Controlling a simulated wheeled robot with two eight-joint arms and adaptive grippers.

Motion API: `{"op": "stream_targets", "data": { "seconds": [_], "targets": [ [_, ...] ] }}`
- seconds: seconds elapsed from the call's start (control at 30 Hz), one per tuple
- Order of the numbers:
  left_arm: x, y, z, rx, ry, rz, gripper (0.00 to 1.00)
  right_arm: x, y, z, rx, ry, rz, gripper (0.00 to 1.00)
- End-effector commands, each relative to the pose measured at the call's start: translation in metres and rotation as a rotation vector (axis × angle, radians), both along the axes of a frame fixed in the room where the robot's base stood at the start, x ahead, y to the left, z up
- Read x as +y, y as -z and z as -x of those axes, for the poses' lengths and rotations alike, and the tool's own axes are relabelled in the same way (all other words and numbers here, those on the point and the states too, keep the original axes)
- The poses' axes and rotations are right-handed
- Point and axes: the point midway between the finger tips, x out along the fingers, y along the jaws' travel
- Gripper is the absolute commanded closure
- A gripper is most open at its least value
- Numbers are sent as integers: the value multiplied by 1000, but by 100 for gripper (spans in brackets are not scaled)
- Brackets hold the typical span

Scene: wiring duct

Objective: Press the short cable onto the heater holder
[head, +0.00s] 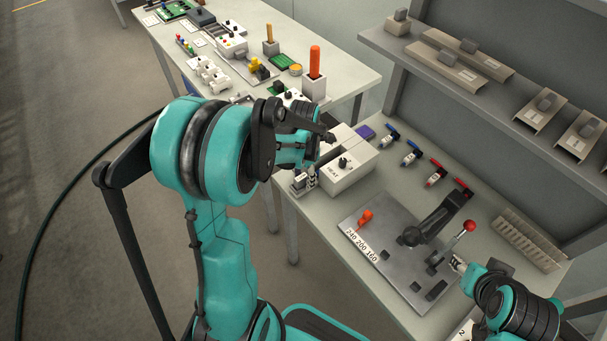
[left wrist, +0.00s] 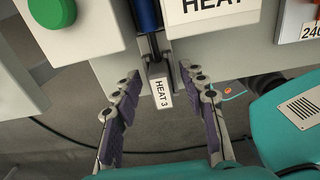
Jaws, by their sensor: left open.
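In the left wrist view, a blue cylindrical piece (left wrist: 148,14) with a black lower part hangs at the front of the heater station; I cannot tell whether it is the short cable. In the head view, my left gripper (head: 304,178) is by the front corner of the white heater box (head: 352,172), largely hidden. The heater holder is not clearly made out. My right gripper (head: 458,264) is near the red-knobbed lever; its jaws are unclear.
A grey plate (head: 385,232) with a black lever and an orange piece (head: 366,216) lies right of the heater box. Blue and red-ended pieces (head: 411,153) lie behind it. A green button (left wrist: 52,12) shows left in the wrist view. A shelf stands behind.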

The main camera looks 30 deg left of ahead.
Motion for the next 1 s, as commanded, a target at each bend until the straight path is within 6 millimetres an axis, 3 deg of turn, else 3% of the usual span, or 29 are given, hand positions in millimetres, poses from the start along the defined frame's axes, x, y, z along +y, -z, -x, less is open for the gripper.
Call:
{"op": "stream_targets", "data": {
  "seconds": [0.17,0.6,0.8,1.0],
  "targets": [
    [0,-15,0,0,0,0,58,0,0,0,0,0,0,60],
    [0,-103,0,0,0,0,58,0,0,0,0,0,0,60],
    [0,-119,0,0,0,0,58,0,0,0,0,0,0,60],
    [0,-120,0,0,0,0,58,0,0,0,0,0,0,60]
  ]
}}
